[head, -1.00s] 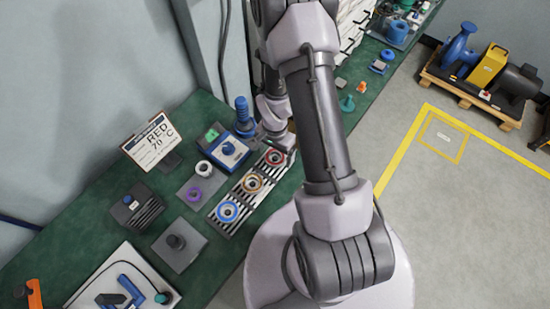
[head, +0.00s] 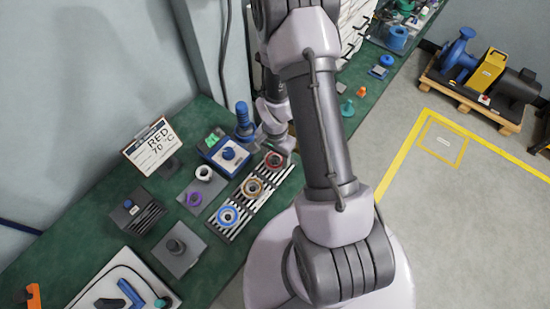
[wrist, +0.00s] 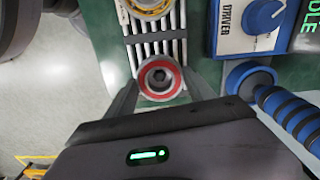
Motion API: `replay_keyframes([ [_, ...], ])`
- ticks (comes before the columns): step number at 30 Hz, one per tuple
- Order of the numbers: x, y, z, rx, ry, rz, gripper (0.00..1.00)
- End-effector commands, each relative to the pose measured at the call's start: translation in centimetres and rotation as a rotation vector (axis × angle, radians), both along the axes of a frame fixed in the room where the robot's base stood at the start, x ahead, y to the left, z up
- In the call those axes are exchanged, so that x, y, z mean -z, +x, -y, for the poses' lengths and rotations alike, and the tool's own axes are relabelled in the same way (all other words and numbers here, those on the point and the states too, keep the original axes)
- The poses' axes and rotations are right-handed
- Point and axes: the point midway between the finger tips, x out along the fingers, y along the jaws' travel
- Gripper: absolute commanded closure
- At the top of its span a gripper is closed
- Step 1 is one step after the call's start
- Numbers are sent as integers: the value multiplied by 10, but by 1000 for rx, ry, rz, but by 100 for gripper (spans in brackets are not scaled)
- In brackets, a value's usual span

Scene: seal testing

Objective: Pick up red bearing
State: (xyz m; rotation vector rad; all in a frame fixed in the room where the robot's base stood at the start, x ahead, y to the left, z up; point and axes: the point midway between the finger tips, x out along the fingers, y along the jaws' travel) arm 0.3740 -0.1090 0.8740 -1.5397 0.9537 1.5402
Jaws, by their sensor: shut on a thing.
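The red bearing (wrist: 160,80), a ring with a red face and a metal centre, is at the near end of a slatted rack (wrist: 178,48) in the wrist view. My gripper (wrist: 163,88) has one finger on each side of it and is shut on it. The bearing still appears at rack level; I cannot tell whether it is lifted. In the head view the red bearing (head: 275,160) is at the rack's far end, with my gripper (head: 285,150) over it, partly hidden by my wrist.
A yellow-orange bearing (head: 252,187) and a blue bearing (head: 228,215) lie on the same rack. A blue driver box (head: 225,155) and a blue-handled tool (head: 243,122) stand close beside my gripper. A sign (head: 153,145) reads RED 70 °C.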

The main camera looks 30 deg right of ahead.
Motion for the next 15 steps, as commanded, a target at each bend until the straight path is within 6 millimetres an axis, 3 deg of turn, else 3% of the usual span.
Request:
replay_keyframes([
  [5, -27, 0, 0, 0, -1, 2, 94],
  [15, -34, -59, -55, -6, 0, -4, 94],
])
